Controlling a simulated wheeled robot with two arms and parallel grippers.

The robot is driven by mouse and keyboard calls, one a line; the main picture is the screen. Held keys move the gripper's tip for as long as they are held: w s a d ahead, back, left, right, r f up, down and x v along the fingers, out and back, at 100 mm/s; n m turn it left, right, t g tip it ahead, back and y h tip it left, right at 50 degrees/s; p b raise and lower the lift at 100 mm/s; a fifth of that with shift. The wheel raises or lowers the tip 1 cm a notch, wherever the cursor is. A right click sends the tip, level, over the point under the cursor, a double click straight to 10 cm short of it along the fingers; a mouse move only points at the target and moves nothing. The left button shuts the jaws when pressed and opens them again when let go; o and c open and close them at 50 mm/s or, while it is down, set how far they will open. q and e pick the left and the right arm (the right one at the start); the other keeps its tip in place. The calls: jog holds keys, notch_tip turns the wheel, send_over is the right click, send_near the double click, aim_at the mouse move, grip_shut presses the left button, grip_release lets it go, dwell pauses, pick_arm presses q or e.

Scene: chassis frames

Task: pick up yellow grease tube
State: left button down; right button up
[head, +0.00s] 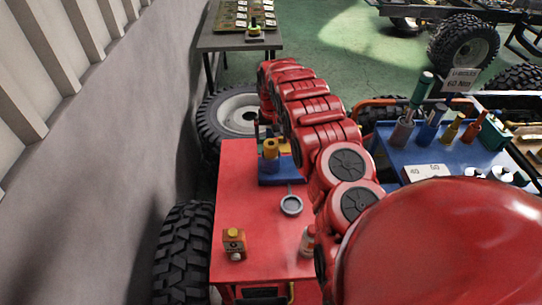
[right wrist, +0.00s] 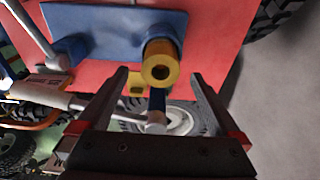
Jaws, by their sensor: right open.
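A yellow tube-like thing (head: 271,148), which looks like the grease tube, stands on a blue stand (head: 282,180) at the far part of the red table. In the right wrist view the yellow tube (right wrist: 161,64) shows its round end with a dark hole, in front of the blue stand (right wrist: 110,28). My right gripper (right wrist: 158,80) is open, with one finger on each side of the view. The tube shows just beyond and between the fingertips, and I see no contact. In the head view the gripper is small and partly hidden by my arm. My left gripper is not in view.
A blue table (head: 400,160) with several tools stands to the right. Tyres and a grey wall (head: 120,150) lie left.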

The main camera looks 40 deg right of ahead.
aim_at(271, 144)
jog(key=shift+w+f+p, duration=0.1)
jog(key=shift+f+p, duration=0.4)
jog(key=shift+f, duration=0.25)
jog(key=shift+w+d+f, duration=0.1)
jog(key=shift+f, duration=0.55)
jog(key=shift+w+d+f, duration=0.1)
jog(key=shift+f, duration=0.5)
jog(key=shift+a, duration=0.1)
grip_shut()
